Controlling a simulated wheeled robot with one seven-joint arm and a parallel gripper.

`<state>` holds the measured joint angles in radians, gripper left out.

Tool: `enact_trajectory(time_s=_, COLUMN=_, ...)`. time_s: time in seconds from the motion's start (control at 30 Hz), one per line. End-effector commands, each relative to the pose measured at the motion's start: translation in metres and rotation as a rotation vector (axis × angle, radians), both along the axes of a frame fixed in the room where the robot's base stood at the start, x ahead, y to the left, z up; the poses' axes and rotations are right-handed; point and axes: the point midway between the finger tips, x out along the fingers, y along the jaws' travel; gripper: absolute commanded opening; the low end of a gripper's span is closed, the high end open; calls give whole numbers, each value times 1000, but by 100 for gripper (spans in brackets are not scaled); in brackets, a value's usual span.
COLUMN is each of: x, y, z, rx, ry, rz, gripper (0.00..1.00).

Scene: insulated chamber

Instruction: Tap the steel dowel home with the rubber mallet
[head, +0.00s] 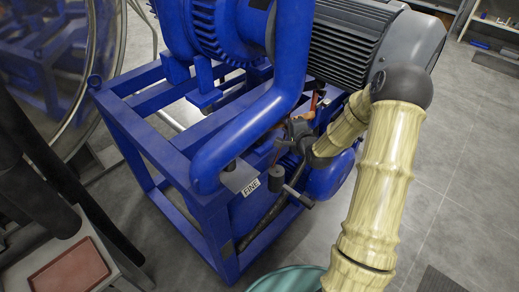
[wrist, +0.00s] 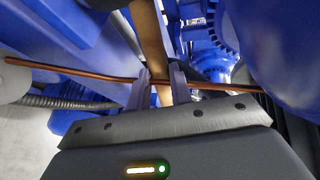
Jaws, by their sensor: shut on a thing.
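My gripper (head: 291,138) is beside the blue machine, below the motor. In the wrist view, its fingers (wrist: 160,92) are shut on a tan wooden handle, which I take to be the mallet's (wrist: 150,38). The handle runs up out of that view. In the head view, a dark grey cylinder (head: 277,179) shows below my gripper and looks like the mallet head, close to a grey plate marked FINE (head: 250,187). A short grey rod with a dark end (head: 298,195) sticks out near it. I cannot tell which part is the steel dowel.
The blue pipe (head: 262,118) and frame (head: 170,148) crowd my gripper on the left, the motor (head: 350,40) above. A thin copper tube (wrist: 75,75) crosses at the fingers in the wrist view. A red-topped tray (head: 68,275) stands at lower left. Open floor (head: 470,150) lies right.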

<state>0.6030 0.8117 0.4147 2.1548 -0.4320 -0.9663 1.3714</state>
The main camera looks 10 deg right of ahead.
Motion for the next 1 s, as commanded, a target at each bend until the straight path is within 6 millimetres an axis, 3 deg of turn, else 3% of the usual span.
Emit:
enact_trajectory(time_s=0.03, x=2, y=-1, z=51, rx=-3, ry=-15, rz=-1, gripper=0)
enact_trajectory(time_s=0.13, x=2, y=-1, z=86, rx=-1, ry=-13, rz=-2, gripper=0)
enact_trajectory(time_s=0.23, x=1, y=0, z=71, rx=-1, ry=-9, rz=-1, gripper=0)
enact_trajectory(time_s=0.83, x=1, y=-4, z=71, rx=-1, ry=-11, rz=1, gripper=0)
enact_trajectory(time_s=0.87, x=1, y=-4, z=67, rx=0, ry=-11, rz=1, gripper=0)
enact_trajectory(time_s=1.0, x=1, y=-4, z=0, rx=3, ry=-9, rz=0, gripper=0)
